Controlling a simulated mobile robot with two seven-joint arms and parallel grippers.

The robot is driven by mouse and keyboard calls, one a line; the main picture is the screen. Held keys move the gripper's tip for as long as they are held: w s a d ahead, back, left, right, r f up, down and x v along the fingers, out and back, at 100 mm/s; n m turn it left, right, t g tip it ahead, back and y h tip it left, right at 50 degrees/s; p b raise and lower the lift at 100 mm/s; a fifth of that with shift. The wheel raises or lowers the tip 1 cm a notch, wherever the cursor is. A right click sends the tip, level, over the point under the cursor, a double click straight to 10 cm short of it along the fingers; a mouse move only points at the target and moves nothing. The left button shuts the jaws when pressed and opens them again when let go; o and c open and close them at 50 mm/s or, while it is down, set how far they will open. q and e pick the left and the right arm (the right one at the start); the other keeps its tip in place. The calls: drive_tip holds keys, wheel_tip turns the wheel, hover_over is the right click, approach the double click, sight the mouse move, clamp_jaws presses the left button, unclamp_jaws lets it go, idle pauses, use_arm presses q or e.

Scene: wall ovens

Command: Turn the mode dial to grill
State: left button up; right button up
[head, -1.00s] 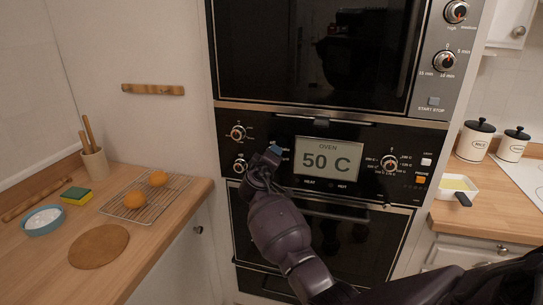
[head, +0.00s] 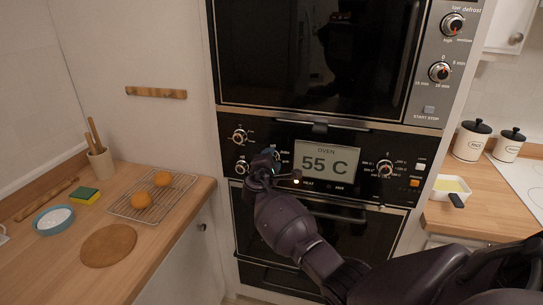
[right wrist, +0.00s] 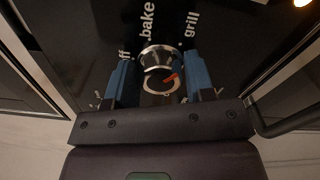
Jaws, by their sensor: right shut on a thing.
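The mode dial (right wrist: 158,58) is a round metallic knob with a red pointer mark, seen close in the right wrist view. The words "bake" and "grill" (right wrist: 190,25) stand on the black panel beyond it, with a partly hidden "ff" to the left. The red mark leans up and to the right, on the grill side; I cannot tell its exact setting. My right gripper (right wrist: 159,80) has its blue fingers on both sides of the dial and is shut on it. In the head view my right gripper (head: 264,160) hides the dial. My left gripper is not in view.
The oven display (head: 325,162) reads 55 C, with a lit heat lamp (head: 297,181) below it. Other knobs sit left (head: 240,136) and right (head: 385,168). The oven door handle (head: 335,215) is below. Counters with kitchen items flank the ovens.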

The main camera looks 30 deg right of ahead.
drive_tip(key=shift+n+p, duration=0.35)
drive_tip(key=shift+n, duration=0.35)
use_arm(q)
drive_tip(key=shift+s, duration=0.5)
use_arm(e)
drive_tip(key=shift+n, duration=0.3)
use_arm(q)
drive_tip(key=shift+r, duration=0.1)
use_arm(e)
drive_tip(key=o, duration=0.9)
use_arm(q)
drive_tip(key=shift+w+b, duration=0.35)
drive_tip(key=shift+b, duration=0.1)
use_arm(e)
drive_tip(key=shift+v, duration=5.45)
